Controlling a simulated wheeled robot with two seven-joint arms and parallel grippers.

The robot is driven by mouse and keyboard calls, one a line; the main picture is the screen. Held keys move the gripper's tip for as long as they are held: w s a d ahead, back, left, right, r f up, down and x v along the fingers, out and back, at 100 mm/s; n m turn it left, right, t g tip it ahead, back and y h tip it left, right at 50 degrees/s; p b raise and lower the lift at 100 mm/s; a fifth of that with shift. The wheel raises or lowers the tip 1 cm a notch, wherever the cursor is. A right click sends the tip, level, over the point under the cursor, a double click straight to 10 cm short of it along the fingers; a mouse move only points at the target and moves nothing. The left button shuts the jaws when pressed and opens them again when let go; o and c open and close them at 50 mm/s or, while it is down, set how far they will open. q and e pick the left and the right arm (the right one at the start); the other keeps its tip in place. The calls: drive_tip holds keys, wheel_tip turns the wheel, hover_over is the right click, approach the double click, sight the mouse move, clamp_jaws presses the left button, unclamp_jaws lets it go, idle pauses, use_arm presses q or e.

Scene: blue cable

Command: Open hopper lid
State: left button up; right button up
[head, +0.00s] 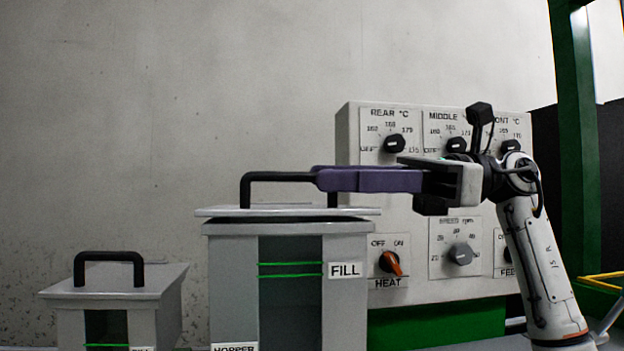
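The hopper (223,284) is a grey box with a dark window, green level lines and a FILL label. Its grey lid (227,211) has a black bar handle (270,176). The lid sits just above the box with a thin dark gap under it. My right gripper (322,180) comes in from the right, and its purple fingers are at the right part of the handle. The fingers overlap the handle's bar and look closed on it. My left gripper is not in view.
A smaller grey lidded box (150,277) with a black handle stands at the left. A control panel (430,290) with several knobs and an orange HEAT switch (390,263) stands behind my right arm. A green post (575,150) rises at the right. Space above the lid is clear.

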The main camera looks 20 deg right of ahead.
sight(313, 177)
drive_tip(key=shift+x, duration=1.7)
clamp_jaws()
